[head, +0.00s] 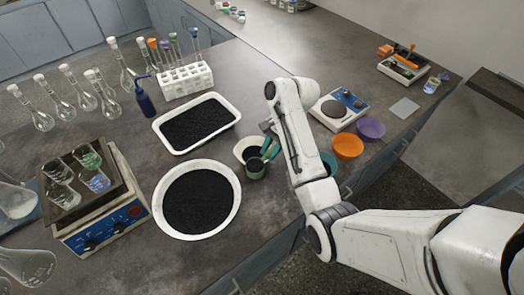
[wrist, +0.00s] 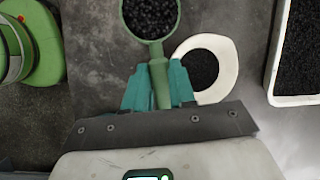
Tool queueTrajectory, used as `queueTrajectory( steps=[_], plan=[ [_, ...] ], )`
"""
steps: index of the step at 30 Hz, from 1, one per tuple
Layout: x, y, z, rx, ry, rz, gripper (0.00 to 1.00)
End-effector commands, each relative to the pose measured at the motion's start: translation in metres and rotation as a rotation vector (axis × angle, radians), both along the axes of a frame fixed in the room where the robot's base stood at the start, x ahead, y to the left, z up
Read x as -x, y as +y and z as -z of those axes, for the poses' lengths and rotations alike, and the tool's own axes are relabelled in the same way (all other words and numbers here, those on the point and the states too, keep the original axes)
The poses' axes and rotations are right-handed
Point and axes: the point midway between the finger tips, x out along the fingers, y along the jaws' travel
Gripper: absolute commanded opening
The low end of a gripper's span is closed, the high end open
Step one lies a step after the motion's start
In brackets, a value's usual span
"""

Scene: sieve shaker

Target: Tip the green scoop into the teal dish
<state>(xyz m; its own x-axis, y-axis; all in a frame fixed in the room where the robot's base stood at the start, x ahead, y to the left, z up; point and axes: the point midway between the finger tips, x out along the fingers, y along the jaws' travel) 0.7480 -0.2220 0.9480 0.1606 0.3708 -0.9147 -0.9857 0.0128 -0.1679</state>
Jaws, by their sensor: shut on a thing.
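My gripper (head: 266,149) is shut on the handle of the green scoop (head: 255,168). In the wrist view, the teal fingers (wrist: 158,88) close on both sides of the handle, and the scoop's bowl (wrist: 150,38) points away, holding black granules. In the head view the scoop is over the bench, beside a small white dish and right of the round basin. The teal dish (head: 331,161) is right of my gripper, near the bench edge. My arm hides much of it, so its inside cannot be seen.
The small white dish (wrist: 228,57) holds black granules. A round white basin (head: 238,207) and a white tray (head: 236,108) hold more. Orange (head: 348,147) and purple (head: 371,128) dishes and a balance (head: 338,118) stand right of my arm.

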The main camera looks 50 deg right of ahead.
Motion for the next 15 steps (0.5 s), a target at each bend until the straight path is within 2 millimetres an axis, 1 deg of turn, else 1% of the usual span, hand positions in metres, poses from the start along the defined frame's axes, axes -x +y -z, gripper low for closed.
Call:
queueTrajectory(
  steps=[15],
  plan=[
    [0.027, -0.040, 0.000, -0.005, -0.001, 0.108, 0.00]
  ],
)
